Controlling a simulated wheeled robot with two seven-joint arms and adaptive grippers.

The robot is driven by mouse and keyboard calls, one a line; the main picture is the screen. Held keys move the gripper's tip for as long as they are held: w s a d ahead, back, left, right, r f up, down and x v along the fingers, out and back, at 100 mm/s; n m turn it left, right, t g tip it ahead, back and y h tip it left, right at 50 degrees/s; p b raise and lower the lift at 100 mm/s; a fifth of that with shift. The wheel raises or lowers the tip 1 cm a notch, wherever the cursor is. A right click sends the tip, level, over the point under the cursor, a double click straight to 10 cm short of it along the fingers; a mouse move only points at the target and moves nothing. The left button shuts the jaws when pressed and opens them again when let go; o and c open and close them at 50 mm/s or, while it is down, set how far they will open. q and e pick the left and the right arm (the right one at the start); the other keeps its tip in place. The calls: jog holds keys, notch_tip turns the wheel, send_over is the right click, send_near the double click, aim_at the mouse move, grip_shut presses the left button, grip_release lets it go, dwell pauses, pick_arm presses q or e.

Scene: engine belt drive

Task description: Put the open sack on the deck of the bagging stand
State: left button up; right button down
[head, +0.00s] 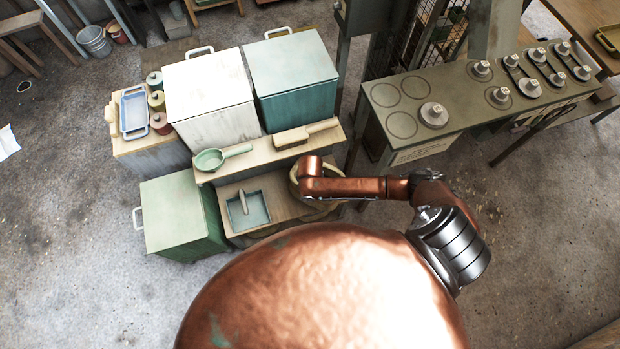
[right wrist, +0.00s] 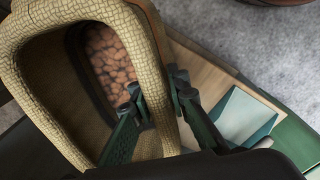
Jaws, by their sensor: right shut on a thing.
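The open sack (right wrist: 40,75) is tan woven cloth with a thick rolled rim and fills the left of the right wrist view. Brown lumps show through its mouth. My right gripper (right wrist: 155,90) is shut on the near side of its rim, one finger inside the mouth and one outside. In the head view the sack (head: 295,174) is mostly hidden under my right arm, at the right end of the wooden deck (head: 283,190) of the bagging stand. I cannot tell whether its base touches the deck. My left gripper is out of view.
A teal tray (head: 248,211) with a scoop-like piece lies on the deck, left of the sack; it shows in the wrist view (right wrist: 242,116). A shelf behind holds a green pan (head: 209,160) and a brush (head: 291,138). A green bin (head: 175,215) stands left.

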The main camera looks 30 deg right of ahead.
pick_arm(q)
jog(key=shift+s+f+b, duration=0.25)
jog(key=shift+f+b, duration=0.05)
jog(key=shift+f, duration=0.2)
pick_arm(e)
jog(key=shift+w+d+f, duration=0.1)
jog(key=shift+w+f, duration=0.25)
jog(key=shift+f, duration=0.45)
jog(key=c, duration=1.8)
grip_release()
jog(key=shift+s, duration=0.1)
jog(key=shift+c, duration=0.2)
pick_arm(q)
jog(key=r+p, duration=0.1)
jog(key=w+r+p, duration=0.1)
jog(key=p, duration=0.1)
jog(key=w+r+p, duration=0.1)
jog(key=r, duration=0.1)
pick_arm(e)
notch_tip(320, 180, up, 12)
jog(key=shift+s+f, duration=0.1)
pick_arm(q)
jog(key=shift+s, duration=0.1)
